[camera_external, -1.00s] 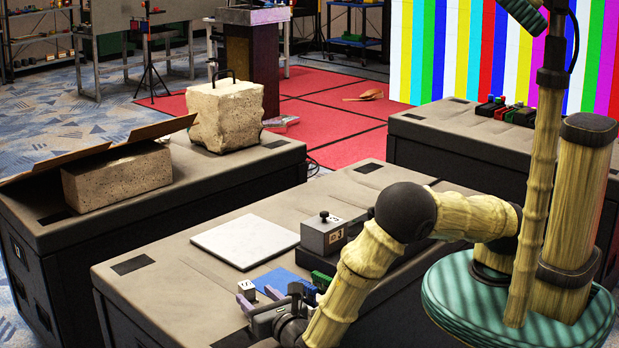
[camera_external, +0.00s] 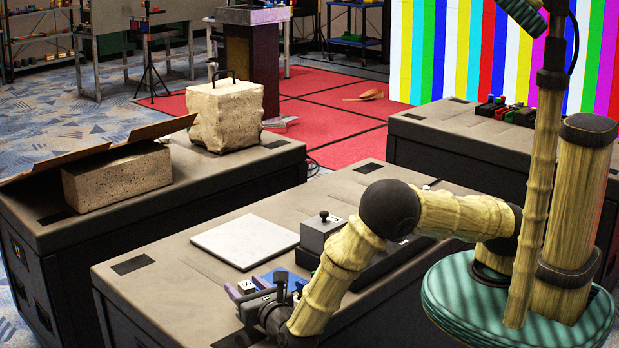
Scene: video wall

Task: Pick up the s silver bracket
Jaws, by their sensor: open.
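My gripper (camera_external: 259,295) is at the front of the near case top, low over a cluster of small pieces. Its jaws are open, and its grey body hides part of the cluster. A small pale silver piece with a dark mark (camera_external: 246,286) shows close beside the jaws; I cannot tell for sure whether it is the silver bracket. I cannot tell whether the gripper touches it.
The white slab (camera_external: 245,241) lies behind the gripper on the near case (camera_external: 180,262). A grey block with a black knob (camera_external: 322,231) stands to its right. Blue pieces (camera_external: 294,282) lie close to the gripper. The case top left of the slab is clear.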

